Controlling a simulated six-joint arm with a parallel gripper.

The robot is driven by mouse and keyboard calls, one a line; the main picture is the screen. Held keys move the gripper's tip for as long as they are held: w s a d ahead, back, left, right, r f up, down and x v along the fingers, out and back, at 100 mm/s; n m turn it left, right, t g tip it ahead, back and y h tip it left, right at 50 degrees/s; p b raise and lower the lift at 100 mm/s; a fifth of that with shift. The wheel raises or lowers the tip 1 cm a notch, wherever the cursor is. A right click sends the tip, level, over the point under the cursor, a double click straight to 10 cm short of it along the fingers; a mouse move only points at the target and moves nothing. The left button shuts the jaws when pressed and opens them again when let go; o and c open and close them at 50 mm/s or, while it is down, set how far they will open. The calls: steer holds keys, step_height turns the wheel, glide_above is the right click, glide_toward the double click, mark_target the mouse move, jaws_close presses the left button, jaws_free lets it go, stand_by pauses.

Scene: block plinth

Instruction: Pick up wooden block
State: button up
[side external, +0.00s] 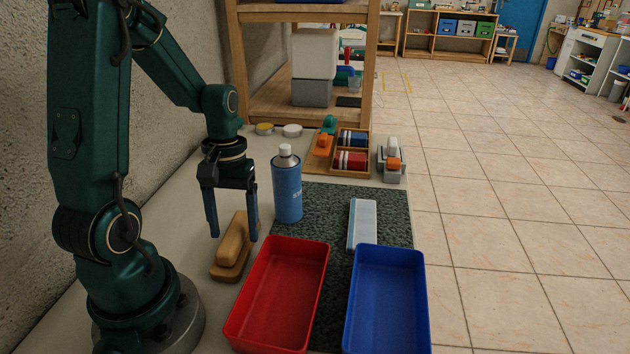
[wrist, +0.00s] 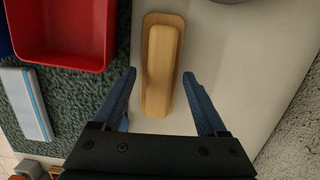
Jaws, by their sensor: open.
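The wooden block (side external: 235,246) is a light brown bar on a wider wooden base, on the pale table left of the red bin. In the wrist view the wooden block (wrist: 161,65) lies lengthwise away from the camera. Its near end reaches between the fingertips of my gripper (wrist: 160,74), with a gap on each side. In the side view my gripper (side external: 234,238) points down at the block with its blue fingers apart. One finger overlaps the block's edge in that view. The gripper is open and empty.
A red bin (side external: 241,329) and a blue bin (side external: 424,300) stand in front, partly on a dark green mat (side external: 330,205). A blue spray can (side external: 287,190) stands close right of my gripper. A white-and-blue box (side external: 362,224) lies on the mat. A wall borders the left.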

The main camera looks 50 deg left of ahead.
mark_target(234, 230)
steer(key=shift+d+f, duration=0.1)
steer(key=shift+f, duration=0.5)
jaws_close()
steer(key=shift+r, duration=0.1)
step_height(234, 230, up, 10)
steer(key=shift+f, duration=0.1)
